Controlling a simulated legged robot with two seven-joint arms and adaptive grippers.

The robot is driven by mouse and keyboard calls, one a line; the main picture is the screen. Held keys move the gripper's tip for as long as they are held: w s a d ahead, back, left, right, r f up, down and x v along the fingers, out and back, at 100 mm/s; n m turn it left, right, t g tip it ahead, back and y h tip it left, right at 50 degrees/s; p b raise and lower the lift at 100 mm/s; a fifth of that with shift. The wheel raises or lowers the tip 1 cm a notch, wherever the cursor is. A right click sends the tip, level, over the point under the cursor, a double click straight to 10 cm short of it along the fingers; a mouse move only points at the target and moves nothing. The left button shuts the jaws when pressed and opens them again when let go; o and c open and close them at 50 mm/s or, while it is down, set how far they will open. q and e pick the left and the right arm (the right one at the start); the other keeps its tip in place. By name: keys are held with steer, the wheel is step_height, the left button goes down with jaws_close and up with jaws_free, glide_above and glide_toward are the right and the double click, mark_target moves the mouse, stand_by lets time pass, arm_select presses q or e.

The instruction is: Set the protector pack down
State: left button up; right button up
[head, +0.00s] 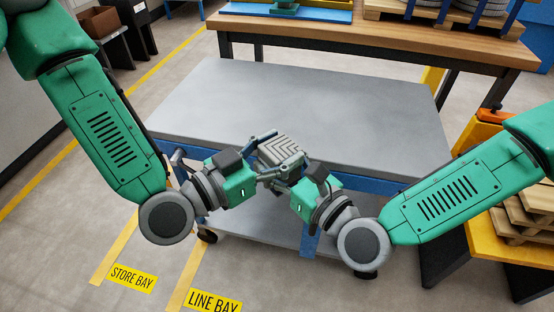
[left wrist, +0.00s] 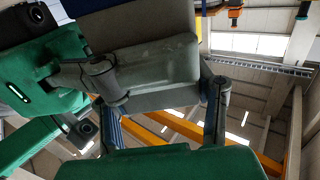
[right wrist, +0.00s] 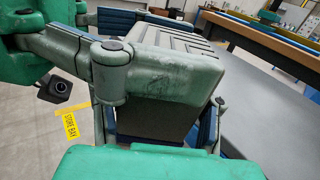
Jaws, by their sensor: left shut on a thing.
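The protector pack (head: 280,152) is a grey block with chevron ribs on its top. It is held above the front edge of the grey cart top (head: 290,105). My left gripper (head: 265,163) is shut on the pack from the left. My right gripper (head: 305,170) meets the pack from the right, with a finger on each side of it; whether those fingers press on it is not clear. In the right wrist view the ribbed pack (right wrist: 170,42) stands behind the near finger link.
The cart top is bare and has a blue front rail. A wooden bench (head: 370,42) with a blue tray and a pallet stands behind. A yellow stand with stacked wooden pieces (head: 515,225) is at the right. Floor labels read STORE BAY (head: 133,277) and LINE BAY (head: 214,301).

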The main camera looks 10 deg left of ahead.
arm_select(q)
steer(key=o, duration=1.4)
steer(key=shift+r, duration=0.15)
